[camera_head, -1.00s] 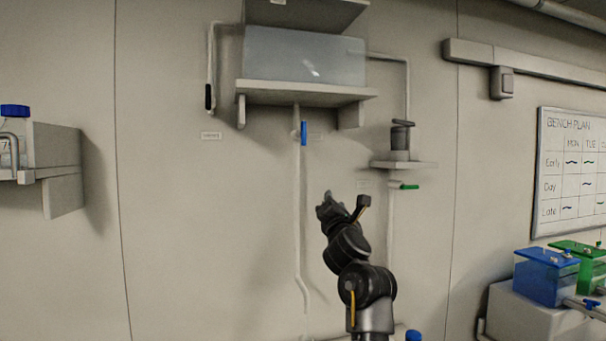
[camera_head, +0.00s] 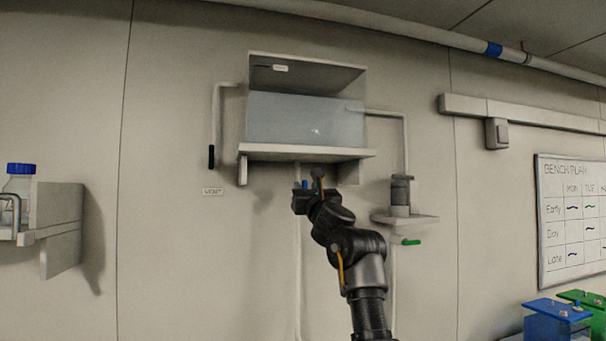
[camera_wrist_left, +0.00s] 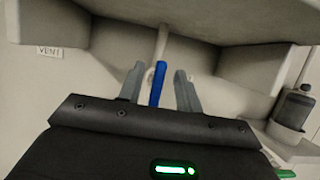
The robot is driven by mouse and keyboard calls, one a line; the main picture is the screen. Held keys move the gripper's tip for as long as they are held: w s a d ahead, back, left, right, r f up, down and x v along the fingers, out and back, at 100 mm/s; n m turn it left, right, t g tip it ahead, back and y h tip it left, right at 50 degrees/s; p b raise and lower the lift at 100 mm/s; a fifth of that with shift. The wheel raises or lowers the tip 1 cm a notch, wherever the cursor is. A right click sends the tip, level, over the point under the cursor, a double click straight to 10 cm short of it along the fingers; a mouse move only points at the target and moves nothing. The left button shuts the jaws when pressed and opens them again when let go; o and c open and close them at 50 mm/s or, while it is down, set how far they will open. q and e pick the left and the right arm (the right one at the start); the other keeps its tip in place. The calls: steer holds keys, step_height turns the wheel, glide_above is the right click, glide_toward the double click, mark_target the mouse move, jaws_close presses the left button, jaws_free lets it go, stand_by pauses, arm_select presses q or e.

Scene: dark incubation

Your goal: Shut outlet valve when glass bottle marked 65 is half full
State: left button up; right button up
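The blue valve handle (camera_wrist_left: 157,83) stands upright along the pipe under the wall tank (camera_head: 305,120). In the wrist view it lies between the two grey fingers of my left gripper (camera_wrist_left: 159,88), with a gap on each side. In the head view my left gripper (camera_head: 308,186) is just below the tank shelf and hides most of the blue handle (camera_head: 304,185). A glass bottle (camera_head: 19,187) with a blue cap stands on the left shelf; no number is readable on it. No bottle under the pipe is in view. My right gripper is not in view.
The tank shelf (camera_head: 300,152) with its brackets is close above my left gripper. A green handle (camera_head: 411,242) sits below a small ledge (camera_head: 404,217) at the right. A vent label (camera_head: 213,191) is on the wall. The wall left of the pipe is clear.

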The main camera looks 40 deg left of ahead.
mark_target(306, 186)
arm_select(q)
steer(key=shift+p+x, duration=1.2)
steer(key=shift+x, duration=1.2)
jaws_close()
